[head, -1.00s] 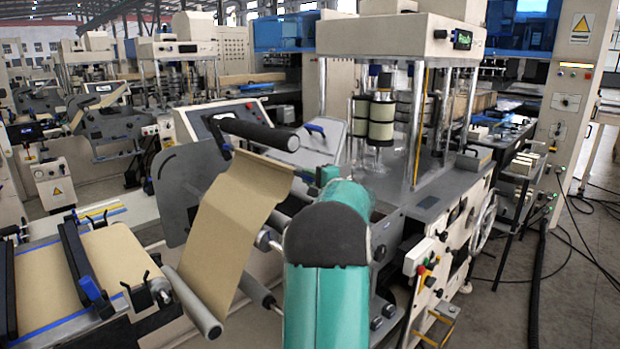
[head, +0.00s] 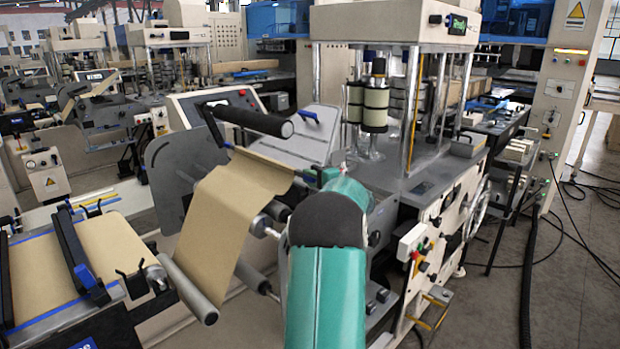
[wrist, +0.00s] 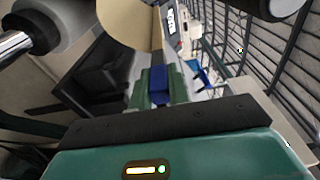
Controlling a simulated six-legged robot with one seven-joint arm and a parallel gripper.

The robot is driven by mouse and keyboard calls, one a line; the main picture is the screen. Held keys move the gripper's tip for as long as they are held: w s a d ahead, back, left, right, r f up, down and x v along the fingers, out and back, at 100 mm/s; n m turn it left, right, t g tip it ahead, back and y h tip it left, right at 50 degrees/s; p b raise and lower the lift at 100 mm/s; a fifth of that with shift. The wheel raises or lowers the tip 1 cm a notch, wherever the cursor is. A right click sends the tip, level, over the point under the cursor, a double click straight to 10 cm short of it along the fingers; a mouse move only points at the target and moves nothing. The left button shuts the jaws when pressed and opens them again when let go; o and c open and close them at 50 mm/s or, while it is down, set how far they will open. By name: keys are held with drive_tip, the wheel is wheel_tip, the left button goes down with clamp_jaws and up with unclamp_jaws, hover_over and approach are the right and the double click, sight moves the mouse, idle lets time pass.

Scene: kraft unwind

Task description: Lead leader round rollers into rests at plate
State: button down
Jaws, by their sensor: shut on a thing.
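The leader is a tan kraft sheet (head: 225,215) that rises from a lower grey roller (head: 190,288) to a top edge beneath a black roller (head: 248,121). Its curved tan surface also shows in the wrist view (wrist: 130,22). My gripper (wrist: 160,88) has its green fingers shut on a blue tab (wrist: 160,82) close to the sheet. In the head view, my green arm partly hides my gripper (head: 318,178), which is at the right end of the sheet's top edge. A grey side plate (head: 170,160) stands behind the sheet on the left. I cannot make out the rests.
A control box with buttons (head: 415,240) is right of my arm. At lower left, a table carries another tan sheet (head: 115,240). Cables lie on the right floor.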

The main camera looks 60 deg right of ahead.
idle(0.3)
drive_tip(key=shift+f, duration=1.2)
drive_tip(key=shift+f, duration=1.6)
